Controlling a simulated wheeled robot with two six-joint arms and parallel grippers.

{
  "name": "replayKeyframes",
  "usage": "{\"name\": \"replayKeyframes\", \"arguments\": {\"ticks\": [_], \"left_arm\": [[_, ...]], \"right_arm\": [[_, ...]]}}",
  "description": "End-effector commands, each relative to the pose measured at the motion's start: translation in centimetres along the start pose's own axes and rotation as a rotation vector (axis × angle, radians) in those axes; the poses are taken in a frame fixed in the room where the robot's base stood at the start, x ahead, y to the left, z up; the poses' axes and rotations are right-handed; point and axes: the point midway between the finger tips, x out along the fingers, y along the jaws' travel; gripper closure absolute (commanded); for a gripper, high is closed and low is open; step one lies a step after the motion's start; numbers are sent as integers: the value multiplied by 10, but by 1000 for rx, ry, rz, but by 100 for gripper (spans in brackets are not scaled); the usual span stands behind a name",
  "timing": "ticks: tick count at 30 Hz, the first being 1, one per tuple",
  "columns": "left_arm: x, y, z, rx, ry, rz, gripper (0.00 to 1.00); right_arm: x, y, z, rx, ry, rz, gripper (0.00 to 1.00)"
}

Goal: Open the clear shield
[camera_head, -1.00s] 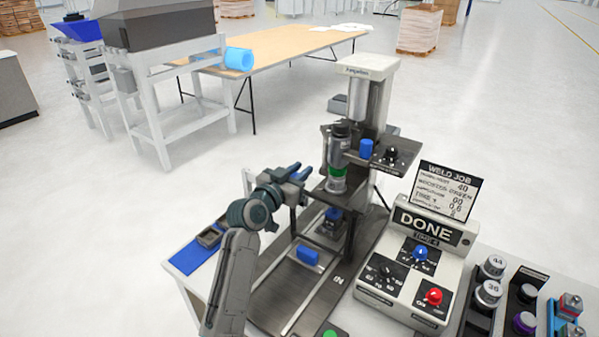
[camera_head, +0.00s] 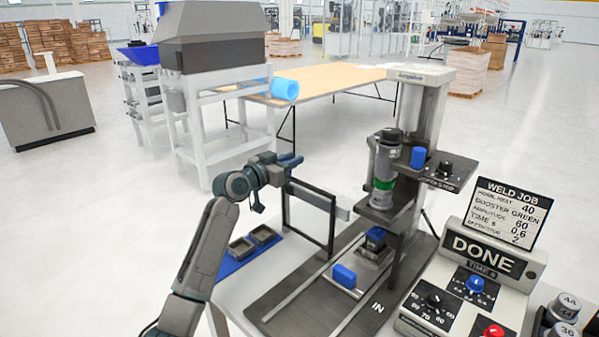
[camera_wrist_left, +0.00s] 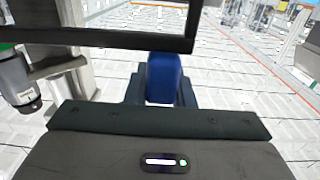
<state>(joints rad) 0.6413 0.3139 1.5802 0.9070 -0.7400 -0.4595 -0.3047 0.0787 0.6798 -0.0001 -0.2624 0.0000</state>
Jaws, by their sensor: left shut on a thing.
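The clear shield (camera_head: 310,188) is a see-through panel in a black frame, standing upright to the left of the press, apart from the press head. My left gripper (camera_head: 290,160) is at the frame's upper left corner. It is shut on a blue handle, which shows between the dark fingers in the left wrist view (camera_wrist_left: 163,78). The shield's black frame also crosses the top of that view (camera_wrist_left: 100,40). The press (camera_head: 385,170) has a grey cylinder with a green band. Below it a dark fixture (camera_head: 375,240) holds a blue part. My right gripper is out of view.
The control box (camera_head: 465,285) reading DONE and a job card (camera_head: 508,212) stand to the right.

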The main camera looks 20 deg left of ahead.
Motion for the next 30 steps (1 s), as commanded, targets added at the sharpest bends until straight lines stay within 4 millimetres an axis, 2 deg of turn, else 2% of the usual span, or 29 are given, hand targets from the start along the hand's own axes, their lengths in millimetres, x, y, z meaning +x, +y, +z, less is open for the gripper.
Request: {"name": "replayKeyframes", "arguments": {"ticks": [9, 10, 13, 23, 26, 30], "left_arm": [[0, -1, 1, -1, -3, 0, 100], [0, -1, 1, -1, -3, 0, 76], [0, -1, 1, 0, -3, 0, 57], [-2, -1, 1, 1, -2, 0, 56], [-12, -2, 3, 3, -2, -1, 56], [-38, -2, 5, 7, -4, -2, 56]], "right_arm": [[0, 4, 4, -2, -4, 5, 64], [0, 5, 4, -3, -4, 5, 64], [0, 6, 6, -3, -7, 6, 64], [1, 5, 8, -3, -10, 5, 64], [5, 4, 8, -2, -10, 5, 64], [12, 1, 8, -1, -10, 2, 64]]}}
